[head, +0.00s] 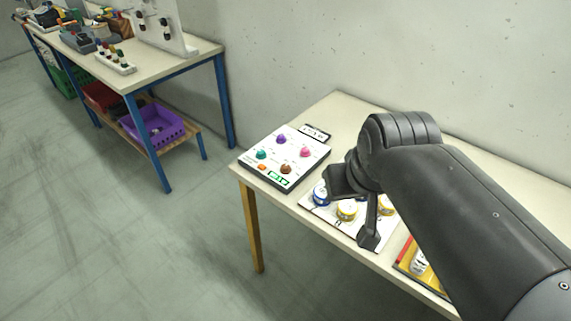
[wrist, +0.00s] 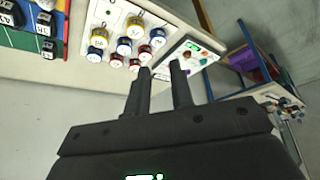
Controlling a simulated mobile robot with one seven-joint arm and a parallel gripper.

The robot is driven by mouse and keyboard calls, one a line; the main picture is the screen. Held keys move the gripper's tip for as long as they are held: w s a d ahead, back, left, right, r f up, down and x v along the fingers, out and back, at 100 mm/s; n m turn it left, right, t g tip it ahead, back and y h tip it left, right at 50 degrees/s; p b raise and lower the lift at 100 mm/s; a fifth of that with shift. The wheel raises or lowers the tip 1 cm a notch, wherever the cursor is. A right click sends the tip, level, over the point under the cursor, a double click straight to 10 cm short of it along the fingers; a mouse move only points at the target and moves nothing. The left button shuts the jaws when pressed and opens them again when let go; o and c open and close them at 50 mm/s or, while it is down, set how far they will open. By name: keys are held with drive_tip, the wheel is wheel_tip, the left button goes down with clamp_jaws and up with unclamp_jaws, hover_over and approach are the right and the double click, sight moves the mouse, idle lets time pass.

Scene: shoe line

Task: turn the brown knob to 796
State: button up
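The brown knob (head: 285,168) is at the panel's front, near a small green display (head: 278,178) whose digits I cannot read. Purple (head: 280,139), pink (head: 305,152) and teal (head: 261,154) knobs sit on the same panel. My gripper (head: 352,214) is to the right of the panel, above a board of jars, apart from the brown knob. Its two fingers stand apart with nothing between them in the wrist view (wrist: 160,70). The panel (wrist: 179,47) shows beyond the fingertips there.
A board with several blue, yellow and red jars (wrist: 126,45) is beside the panel. Another table (head: 150,62) with blue legs and a purple basket (head: 158,127) stands at the left. A wall runs behind.

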drive_tip(key=o, duration=0.6)
drive_tip(key=w+n, duration=0.1)
drive_tip(key=w, duration=0.2)
drive_tip(key=w+a+n+g, duration=0.1)
drive_tip(key=w, duration=0.2)
drive_tip(key=w+r, duration=0.1)
drive_tip(key=w, duration=0.2)
drive_tip(key=shift+w+a+n, duration=0.1)
drive_tip(key=shift+a+n, duration=0.1)
drive_tip(key=shift+n, duration=0.2)
drive_tip(key=shift+c, duration=0.2)
drive_tip(key=n+g, duration=0.4)
drive_tip(key=n, duration=0.4)
hover_over(286, 166)
wheel_tip(286, 166, down, 15)
wheel_tip(286, 166, down, 10)
drive_tip(key=shift+r, duration=0.1)
drive_tip(key=shift+c, duration=0.6)
drive_tip(key=shift+m, duration=0.3)
drive_tip(key=c, duration=0.9)
